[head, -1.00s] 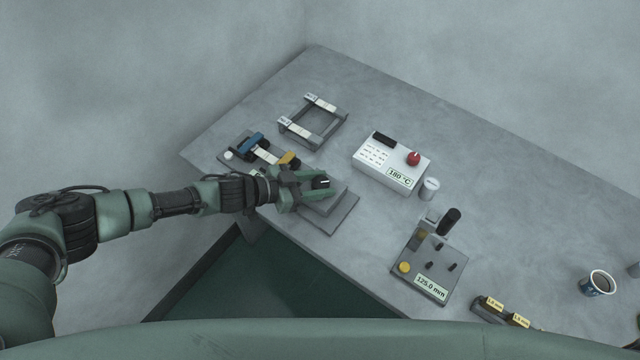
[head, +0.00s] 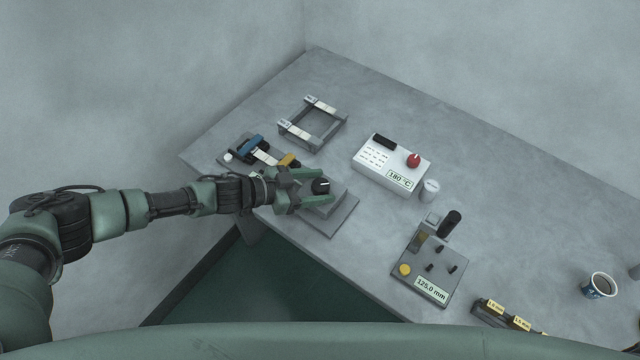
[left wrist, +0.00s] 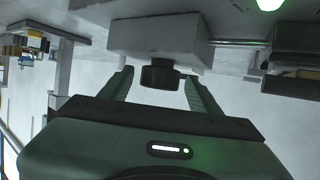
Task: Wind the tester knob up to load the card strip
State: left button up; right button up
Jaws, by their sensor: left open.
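A black round knob (head: 321,186) with a pale mark on top sits on a grey block (head: 322,207), which stands on a flat grey plate (head: 343,217). My left gripper (head: 311,192) is open, with its green fingers reaching to either side of the knob. In the left wrist view the knob (left wrist: 160,75) shows between the two spread fingers, with gaps beside it. A white strip (head: 265,156) lies between a blue clamp (head: 251,143) and a yellow clamp (head: 288,160) on a dark fixture just behind. Whether the block joins that fixture is not clear. My right gripper is out of view.
A grey frame (head: 312,122) stands at the back. A white 180 °C box (head: 391,165) with a red knob and a pale cylinder (head: 429,190) stand to the right. A 125.0 mm device (head: 430,266) is near the front edge; a coffee cup (head: 600,286) is far right.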

pick_arm(q)
jog(key=b+v, duration=0.1)
jog(key=v, duration=0.6)
jog(key=shift+a, duration=0.1)
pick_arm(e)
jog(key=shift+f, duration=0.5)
